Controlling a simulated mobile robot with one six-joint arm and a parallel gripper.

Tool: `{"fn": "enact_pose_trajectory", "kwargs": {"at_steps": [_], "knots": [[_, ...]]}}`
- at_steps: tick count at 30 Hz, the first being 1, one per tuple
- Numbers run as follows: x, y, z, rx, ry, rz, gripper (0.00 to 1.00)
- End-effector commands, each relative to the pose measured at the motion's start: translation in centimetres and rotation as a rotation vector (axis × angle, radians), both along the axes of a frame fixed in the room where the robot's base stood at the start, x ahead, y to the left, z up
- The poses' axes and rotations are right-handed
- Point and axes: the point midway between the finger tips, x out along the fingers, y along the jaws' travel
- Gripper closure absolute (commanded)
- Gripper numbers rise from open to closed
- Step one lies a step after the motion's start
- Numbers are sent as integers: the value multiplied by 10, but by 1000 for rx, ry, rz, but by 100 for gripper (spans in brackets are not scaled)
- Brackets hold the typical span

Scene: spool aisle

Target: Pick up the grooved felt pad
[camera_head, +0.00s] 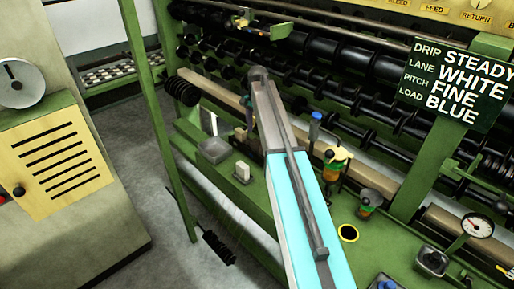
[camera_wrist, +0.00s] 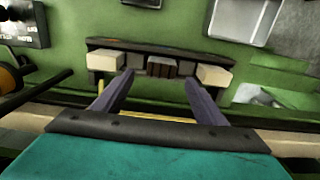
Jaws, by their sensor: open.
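In the wrist view, a small brown block with dark upright grooves (camera_wrist: 162,67) looks like the grooved felt pad. It sits mid-length in a dark, shallow holder (camera_wrist: 160,45), between two cream blocks (camera_wrist: 106,61) (camera_wrist: 214,75). My gripper (camera_wrist: 158,78) is open, its two grey fingers apart, one tip on each side of the grooved block with gaps between. I cannot tell whether the tips are at its height.
A grey metal tray (camera_head: 213,150) lies on the green bench left of my arm. Dark rollers (camera_head: 340,85) run behind. A green post (camera_head: 155,110) stands left.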

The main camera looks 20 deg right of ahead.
Motion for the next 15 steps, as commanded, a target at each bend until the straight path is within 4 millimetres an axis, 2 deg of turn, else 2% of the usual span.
{"fn": "enact_pose_trajectory", "kwargs": {"at_steps": [6,15], "knots": [[0,0,-12,0,-1,-1,34],[0,-1,-13,-1,-1,-1,34]]}}
